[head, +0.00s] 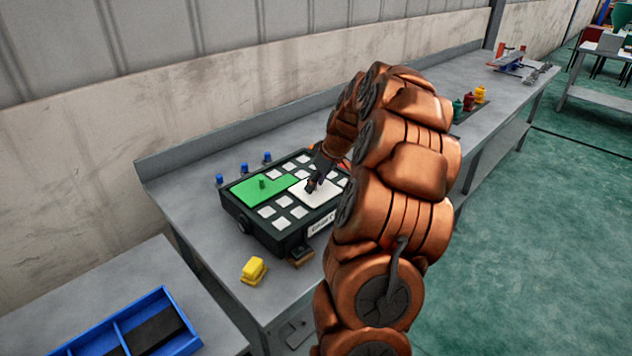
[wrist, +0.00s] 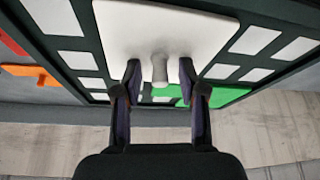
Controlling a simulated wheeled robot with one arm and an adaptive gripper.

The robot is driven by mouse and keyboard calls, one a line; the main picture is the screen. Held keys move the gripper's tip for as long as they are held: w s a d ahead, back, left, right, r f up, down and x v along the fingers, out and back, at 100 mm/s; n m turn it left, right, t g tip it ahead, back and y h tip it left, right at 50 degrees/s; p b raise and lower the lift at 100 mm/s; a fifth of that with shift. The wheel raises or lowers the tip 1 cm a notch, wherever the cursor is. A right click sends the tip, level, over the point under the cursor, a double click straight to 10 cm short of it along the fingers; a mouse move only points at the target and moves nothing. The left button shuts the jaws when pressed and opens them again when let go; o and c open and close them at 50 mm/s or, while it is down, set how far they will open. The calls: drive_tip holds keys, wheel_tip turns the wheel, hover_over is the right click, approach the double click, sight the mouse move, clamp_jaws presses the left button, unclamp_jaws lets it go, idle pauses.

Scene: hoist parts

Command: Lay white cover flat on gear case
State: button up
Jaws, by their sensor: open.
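The white cover (head: 316,193) lies on top of the black gear case (head: 262,229), on its right part, and looks flat there. In the wrist view the white cover (wrist: 195,35) shows a short white knob (wrist: 159,68) in its middle. My gripper (head: 312,186) is at this knob. In the wrist view my gripper (wrist: 160,75) has one finger on each side of the knob, with gaps visible, so it is open. A green cover (head: 262,186) with a green knob lies on the case to the left of the white one.
Several blue pegs (head: 244,168) stand behind the case. A yellow block (head: 254,270) sits in front of it on the bench. A blue tray (head: 150,325) is on the nearer table. Red, green and yellow parts (head: 469,102) stand farther right.

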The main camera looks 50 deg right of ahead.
drive_tip(key=shift+r, duration=0.15)
drive_tip(key=a+b+v, duration=0.1)
drive_tip(key=b+v, duration=0.1)
drive_tip(key=v, duration=1)
drive_tip(key=s+a+f+g+y, duration=0.1)
drive_tip(key=s+a+g, duration=0.1)
drive_tip(key=a, duration=1.1)
drive_tip(key=s+a+f+g, duration=0.1)
drive_tip(key=a, duration=1.1)
drive_tip(key=s+a+f+g, duration=0.1)
drive_tip(key=s+a+f, duration=0.1)
drive_tip(key=s+a, duration=0.2)
drive_tip(key=s+a+f+m+g+h, duration=0.1)
drive_tip(key=s+a+f, duration=0.2)
drive_tip(key=s, duration=0.8)
drive_tip(key=s+a+f+m+g, duration=0.1)
drive_tip(key=s+a+f, duration=0.1)
drive_tip(key=s+a, duration=0.3)
drive_tip(key=shift+s+f+g+h, duration=0.3)
drive_tip(key=shift+s+f+h, duration=0.1)
drive_tip(key=shift+s, duration=0.75)
drive_tip(key=shift+a, duration=0.1)
wheel_tip(320, 180, up, 4)
drive_tip(key=p, duration=0.4)
